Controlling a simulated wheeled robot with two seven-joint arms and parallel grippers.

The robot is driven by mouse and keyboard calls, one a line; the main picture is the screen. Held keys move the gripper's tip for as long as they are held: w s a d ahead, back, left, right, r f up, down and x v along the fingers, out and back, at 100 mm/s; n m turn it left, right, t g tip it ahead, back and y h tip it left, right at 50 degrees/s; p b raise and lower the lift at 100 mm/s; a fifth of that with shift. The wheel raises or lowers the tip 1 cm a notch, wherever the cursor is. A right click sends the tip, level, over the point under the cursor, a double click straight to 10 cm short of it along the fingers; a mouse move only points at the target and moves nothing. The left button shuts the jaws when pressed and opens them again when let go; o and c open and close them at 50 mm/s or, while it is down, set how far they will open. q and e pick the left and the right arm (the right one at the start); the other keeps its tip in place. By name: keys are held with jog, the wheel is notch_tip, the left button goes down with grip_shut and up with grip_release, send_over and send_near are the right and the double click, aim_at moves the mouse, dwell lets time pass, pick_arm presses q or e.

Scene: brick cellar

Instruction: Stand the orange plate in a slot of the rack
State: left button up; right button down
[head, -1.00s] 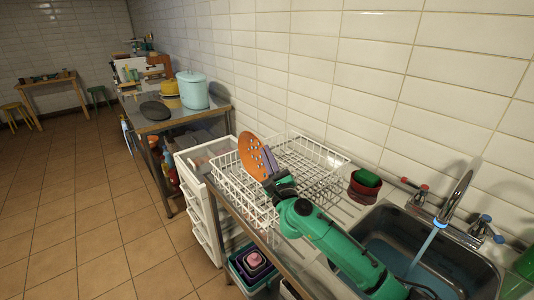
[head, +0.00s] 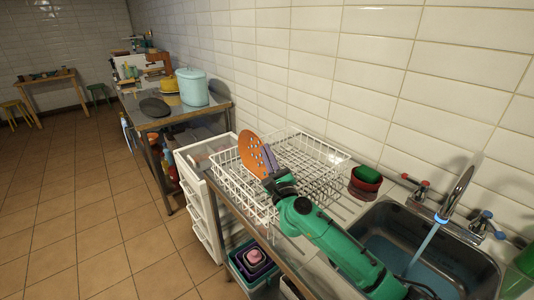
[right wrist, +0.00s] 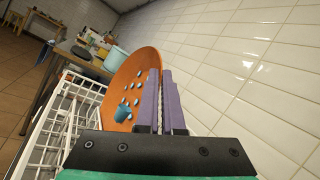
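The orange plate (head: 252,155) is round with several pale or bluish dots. It is on edge, tilted, over the left part of the white wire rack (head: 226,185) in the head view. My right gripper (head: 270,162) has its purple fingers closed at the plate's right edge. In the right wrist view the plate (right wrist: 125,82) shows beside and behind the two fingers (right wrist: 160,100), with its edge passing between them. The rack (right wrist: 62,125) is at the left there. The plate's lower edge is partly behind the rack wires, and I cannot tell if it touches a slot. My left gripper is not in view.
A sink (head: 440,262) with a running tap (head: 455,195) lies right of the rack. A dark red pot with a green sponge (head: 366,180) stands between them. The tiled wall (head: 330,95) rises close behind. A steel table (head: 170,115) with a blue pot stands beyond.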

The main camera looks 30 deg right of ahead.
jog(key=shift+f+b, duration=0.8)
jog(key=shift+f, duration=0.3)
jog(key=c, duration=1)
grip_release()
jog(key=shift+c, duration=0.2)
jog(key=shift+o, duration=0.3)
jog(key=b+v, duration=0.1)
jog(key=v, duration=0.6)
jog(key=shift+s+b, duration=0.25)
jog(key=shift+b, duration=0.05)
